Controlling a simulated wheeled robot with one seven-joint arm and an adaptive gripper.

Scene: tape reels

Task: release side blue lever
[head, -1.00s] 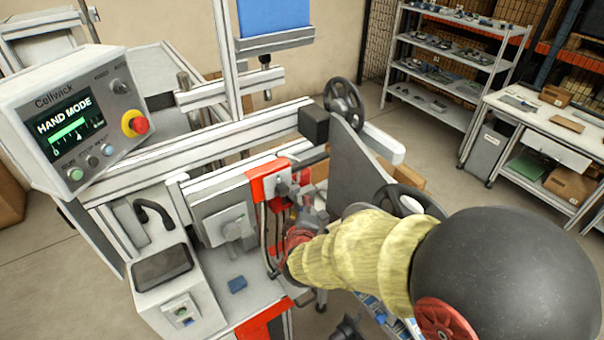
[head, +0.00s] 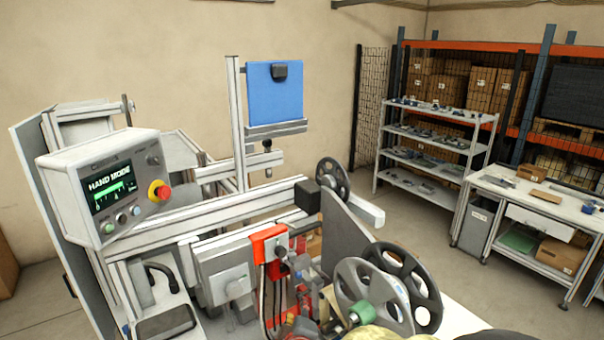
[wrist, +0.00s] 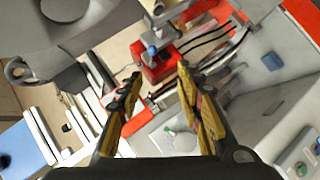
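In the wrist view, my gripper (wrist: 159,73) shows as two black-and-yellow fingers, spread apart with nothing between them. A small blue part (wrist: 152,50) on a grey fitting lies just beyond the fingertips, by a red block (wrist: 155,68). It may be the side blue lever, but it is too small to be sure; no contact with the fingers is visible. In the head view, the red bracket (head: 262,245) of the feeder mechanism shows, with dark cables below it. My gripper is not clearly visible there, and the blue lever cannot be made out.
The control panel (head: 105,185) reads HAND MODE.

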